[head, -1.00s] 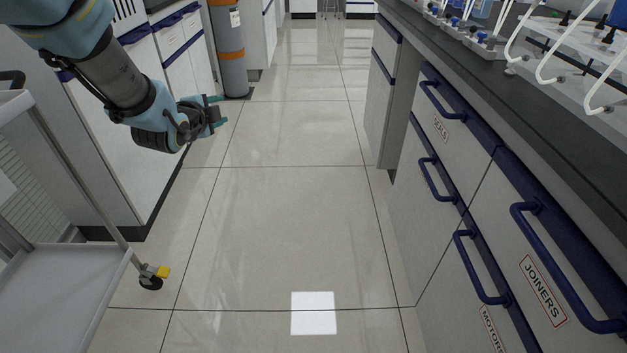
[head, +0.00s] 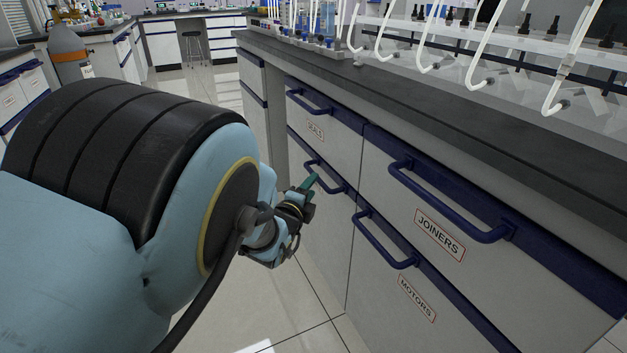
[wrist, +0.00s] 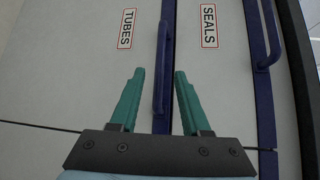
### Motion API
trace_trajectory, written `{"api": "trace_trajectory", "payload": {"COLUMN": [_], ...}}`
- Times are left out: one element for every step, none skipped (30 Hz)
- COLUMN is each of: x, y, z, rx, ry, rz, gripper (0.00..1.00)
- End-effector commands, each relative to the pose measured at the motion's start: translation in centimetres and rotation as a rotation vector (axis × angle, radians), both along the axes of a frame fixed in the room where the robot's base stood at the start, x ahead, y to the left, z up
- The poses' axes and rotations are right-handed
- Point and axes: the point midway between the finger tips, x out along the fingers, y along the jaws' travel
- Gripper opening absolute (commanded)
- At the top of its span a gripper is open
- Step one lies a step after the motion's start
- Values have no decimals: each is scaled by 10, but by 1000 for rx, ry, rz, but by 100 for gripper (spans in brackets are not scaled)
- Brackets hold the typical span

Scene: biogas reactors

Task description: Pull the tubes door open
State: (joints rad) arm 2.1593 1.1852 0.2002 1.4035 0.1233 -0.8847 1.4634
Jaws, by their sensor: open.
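The tubes door (head: 325,232) is the light grey panel below the seals drawer in the head view. In the wrist view the door (wrist: 75,75) fills the left side, with its red-framed TUBES label (wrist: 127,28). It looks shut. Its dark blue bar handle (wrist: 162,60) runs lengthwise between my two green fingers in the wrist view. My gripper (wrist: 160,73) is open, one finger on each side of the handle, with visible gaps to it. In the head view my gripper (head: 309,186) is at the handle (head: 337,184), partly covering it. Whether the fingertips reach past the bar is unclear.
The seals drawer (head: 345,133) with its own handle (head: 307,103) is just above. The joiners drawer (head: 480,215) and motors door (head: 400,290) adjoin on the right, with protruding handles. The dark countertop (head: 420,95) overhangs them. Tiled floor (head: 290,320) in front is clear.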

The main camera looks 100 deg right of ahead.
Motion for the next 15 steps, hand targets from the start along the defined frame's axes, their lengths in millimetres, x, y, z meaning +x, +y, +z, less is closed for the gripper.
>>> {"api": "trace_trajectory", "payload": {"x": [-5,-8,-11,-13,-15,-19,-21,-22,-25,-26,-28,-29,-30,-31,-32], "y": [-8,-12,-17,-21,-24,-29,-32,-35,-39,-41,-43,-46,-47,-48,-50], "z": [-3,-3,-4,-5,-6,-6,-7,-8,-8,-8,-9,-9,-9,-10,-9], "rx": [-1,-3,-2,-2,-1,-2,-1,-1,-2,-1,-1,-1,0,1,0], "ry": [0,-1,-1,-1,0,0,0,-1,-1,-2,-1,-1,0,-1,0], "rz": [0,-1,0,0,0,0,0,0,0,0,0,0,0,0,0], "gripper": [47,47,47,47,47,47,47,47,47,47,47,47,47,47,47]}}
